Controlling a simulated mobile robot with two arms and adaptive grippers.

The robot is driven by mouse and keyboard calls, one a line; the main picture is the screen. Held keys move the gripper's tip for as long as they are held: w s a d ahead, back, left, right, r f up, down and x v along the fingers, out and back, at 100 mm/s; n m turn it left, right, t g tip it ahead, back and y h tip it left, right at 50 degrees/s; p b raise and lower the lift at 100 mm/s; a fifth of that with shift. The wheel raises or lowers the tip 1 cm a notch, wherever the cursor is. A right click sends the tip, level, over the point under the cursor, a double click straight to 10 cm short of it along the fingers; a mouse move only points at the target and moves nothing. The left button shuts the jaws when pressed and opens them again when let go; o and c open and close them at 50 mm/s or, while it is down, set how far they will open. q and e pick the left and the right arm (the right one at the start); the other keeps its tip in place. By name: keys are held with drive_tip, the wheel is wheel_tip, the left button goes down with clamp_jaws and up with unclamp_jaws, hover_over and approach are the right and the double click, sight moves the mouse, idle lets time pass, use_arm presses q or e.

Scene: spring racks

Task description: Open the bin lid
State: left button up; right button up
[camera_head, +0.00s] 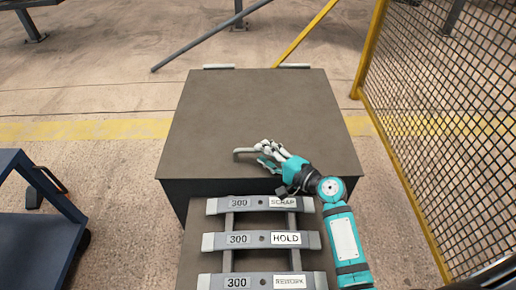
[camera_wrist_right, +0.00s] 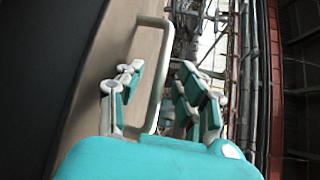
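The bin lid (camera_head: 262,110) is a flat dark brown-grey panel on a dark box, and it lies closed and level. A pale bar handle (camera_head: 242,151) sits at its near edge; it also shows in the right wrist view as a pale loop (camera_wrist_right: 158,75). My right gripper (camera_head: 264,150) is at this handle and covers its right part. In the wrist view my right gripper's fingers (camera_wrist_right: 160,92) are spread apart, with the handle bar between them; I see no clear contact. My left gripper is not in view.
Grey rack bars labelled SCRAP, HOLD (camera_head: 262,240) and REWORK stand in front of the bin. A yellow-framed mesh fence (camera_head: 440,120) is on the right. A dark blue cart (camera_head: 35,225) is at the left. The floor around the bin's left and far sides is mostly clear.

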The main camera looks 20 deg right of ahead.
drive_tip(key=shift+x, duration=1.2)
drive_tip(key=shift+w+f, duration=0.1)
drive_tip(key=shift+w, duration=0.1)
drive_tip(key=shift+w+a, duration=0.1)
drive_tip(key=shift+a, duration=0.05)
drive_tip(key=c, duration=0.7)
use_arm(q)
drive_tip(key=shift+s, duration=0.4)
use_arm(e)
drive_tip(key=shift+f, duration=0.1)
clamp_jaws()
